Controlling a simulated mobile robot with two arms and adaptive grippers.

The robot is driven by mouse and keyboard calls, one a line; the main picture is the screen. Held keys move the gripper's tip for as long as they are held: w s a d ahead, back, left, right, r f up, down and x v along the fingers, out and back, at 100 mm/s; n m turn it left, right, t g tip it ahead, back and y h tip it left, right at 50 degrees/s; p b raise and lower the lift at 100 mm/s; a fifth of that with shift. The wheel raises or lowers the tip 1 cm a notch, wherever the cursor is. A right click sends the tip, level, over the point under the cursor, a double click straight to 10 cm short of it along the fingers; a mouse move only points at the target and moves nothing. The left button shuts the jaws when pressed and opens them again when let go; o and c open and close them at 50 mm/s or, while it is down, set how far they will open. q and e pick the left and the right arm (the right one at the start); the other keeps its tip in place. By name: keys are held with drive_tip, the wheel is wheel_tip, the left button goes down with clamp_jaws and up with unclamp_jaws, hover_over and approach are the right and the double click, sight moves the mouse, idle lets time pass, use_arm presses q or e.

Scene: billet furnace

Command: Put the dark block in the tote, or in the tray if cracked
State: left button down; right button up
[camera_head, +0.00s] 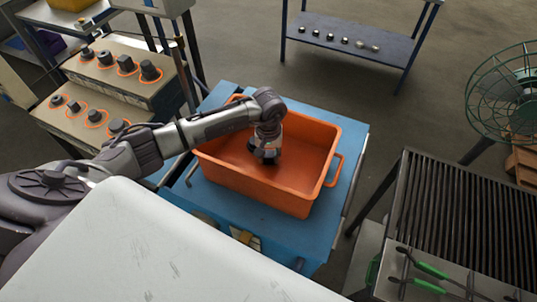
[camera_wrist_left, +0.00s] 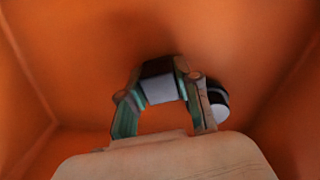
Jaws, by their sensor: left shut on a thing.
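The orange tote (camera_head: 262,190) stands on a blue table. My left arm reaches over its left side, and my left gripper (camera_head: 265,155) points down inside it. In the left wrist view, my left gripper (camera_wrist_left: 165,100) is shut on the dark block (camera_wrist_left: 158,82), which shows a pale grey face between the fingers. The orange walls surround it. I cannot tell whether the block touches the tote floor or whether it is cracked. A dark and pale rounded piece (camera_wrist_left: 218,103) shows just right of the right finger. My right gripper is not in view.
Stepped racks (camera_head: 110,75) with several dark pieces in orange outlines stand at the left. A grated bench (camera_head: 465,215) with green-handled tools is at the right, near a green fan (camera_head: 508,92). A blue shelf (camera_head: 350,38) with several small pieces stands behind.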

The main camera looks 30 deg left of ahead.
sight(269, 154)
use_arm(q)
drive_tip(key=c, duration=0.8)
unclamp_jaws()
drive_tip(key=shift+r, duration=0.4)
wheel_tip(269, 154, up, 11)
drive_tip(key=b, duration=0.3)
drive_tip(key=shift+r+b, duration=0.2)
drive_tip(key=shift+b, duration=0.1)
drive_tip(key=shift+s+f, duration=0.1)
